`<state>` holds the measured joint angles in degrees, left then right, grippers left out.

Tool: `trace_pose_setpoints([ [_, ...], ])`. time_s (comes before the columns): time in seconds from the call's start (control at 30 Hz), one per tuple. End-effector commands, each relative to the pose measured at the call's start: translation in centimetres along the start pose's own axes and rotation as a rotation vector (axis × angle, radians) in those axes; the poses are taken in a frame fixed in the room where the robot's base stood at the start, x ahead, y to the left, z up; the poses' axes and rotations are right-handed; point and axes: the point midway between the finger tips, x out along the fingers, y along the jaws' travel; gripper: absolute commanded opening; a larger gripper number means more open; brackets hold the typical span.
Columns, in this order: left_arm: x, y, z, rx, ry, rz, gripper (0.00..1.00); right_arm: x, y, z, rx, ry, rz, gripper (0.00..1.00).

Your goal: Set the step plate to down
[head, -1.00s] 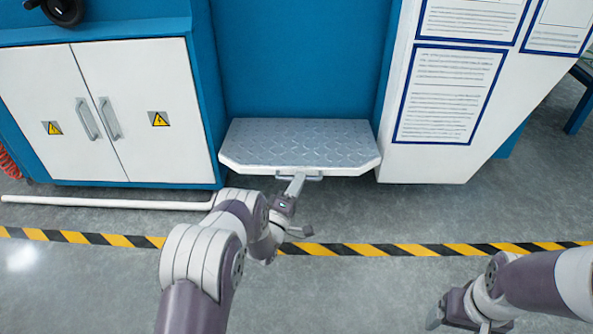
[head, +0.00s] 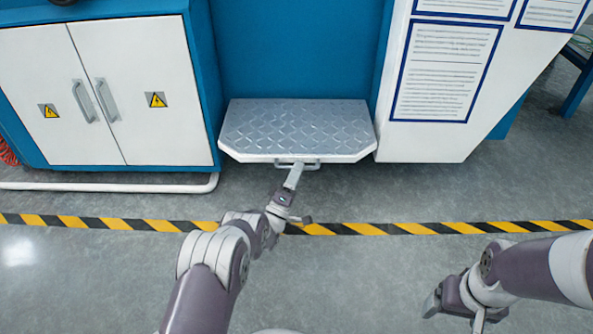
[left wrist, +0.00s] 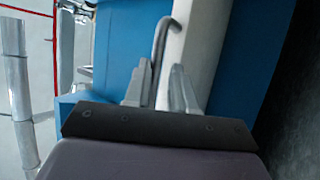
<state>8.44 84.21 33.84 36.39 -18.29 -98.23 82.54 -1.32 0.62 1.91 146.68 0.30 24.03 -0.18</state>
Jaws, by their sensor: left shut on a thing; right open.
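The step plate (head: 297,128) is a grey diamond-tread panel with cut front corners, set in the recess between the blue machine's white cabinets. Its tread faces up toward me in the head view. A small bar handle (head: 312,165) sits at the middle of its front edge. My left gripper (head: 295,170) is shut on this handle, its fingers covering part of it. In the left wrist view the gripper's fingers (left wrist: 160,88) are close together around the grey curved bar handle (left wrist: 163,38). My right gripper (head: 455,308) is open and empty above the floor at the lower right.
White double doors (head: 105,95) flank the plate on the left and a white panel with notices (head: 440,80) on the right. A white pipe (head: 110,187) runs low along the left cabinet. Yellow-black floor tape (head: 400,229) crosses in front; the grey floor there is clear.

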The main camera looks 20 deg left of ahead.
Motion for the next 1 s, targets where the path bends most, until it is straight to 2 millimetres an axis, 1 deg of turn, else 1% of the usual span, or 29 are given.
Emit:
trace_pose_setpoints([
  [0.03, -0.9, -1.3, 0.0, -0.006, 0.005, -0.047, 0.34, 0.2, 0.0, 0.0, 0.000, 0.000, 0.000, 0.83],
  [0.07, -0.9, -1.3, 0.0, -0.006, 0.005, -0.048, 0.38, 0.2, 0.0, 0.0, 0.000, 0.000, 0.000, 0.83],
  [0.23, -1.2, -1.4, 0.1, -0.008, 0.005, -0.052, 0.38, 0.2, 0.0, 0.0, 0.000, 0.000, 0.000, 0.83],
  [0.33, -2.0, -1.1, 0.0, -0.007, 0.006, -0.054, 0.38, -0.7, 0.0, -0.1, 0.000, 0.000, 0.000, 0.83],
  [0.37, -2.5, -1.0, -0.1, -0.007, 0.006, -0.053, 0.38, -1.1, 0.0, -0.1, 0.000, 0.000, 0.000, 0.83],
  [0.5, -5.9, -0.2, -0.1, -0.005, 0.005, -0.037, 0.38, -3.1, 0.0, -0.4, 0.000, 0.000, 0.000, 0.83],
  [0.6, -8.4, 0.1, -0.1, -0.002, 0.004, -0.022, 0.38, -4.0, 0.0, -0.5, 0.000, 0.000, 0.000, 0.83],
  [0.7, -10.5, 0.3, -0.1, 0.000, 0.003, -0.009, 0.38, -4.6, 0.0, -0.6, 0.000, 0.000, 0.000, 0.83],
  [0.8, -11.9, 0.4, -0.1, 0.002, 0.002, 0.000, 0.38, -4.8, 0.0, -0.6, 0.000, 0.000, 0.000, 0.83],
  [0.9, -12.5, 0.4, -0.1, 0.002, 0.001, 0.004, 0.38, -4.8, 0.0, -0.6, 0.000, 0.000, 0.000, 0.83],
  [1.0, -12.6, 0.4, -0.1, 0.003, 0.001, 0.006, 0.38, -4.8, 0.0, -0.6, 0.000, 0.000, 0.000, 0.83],
])
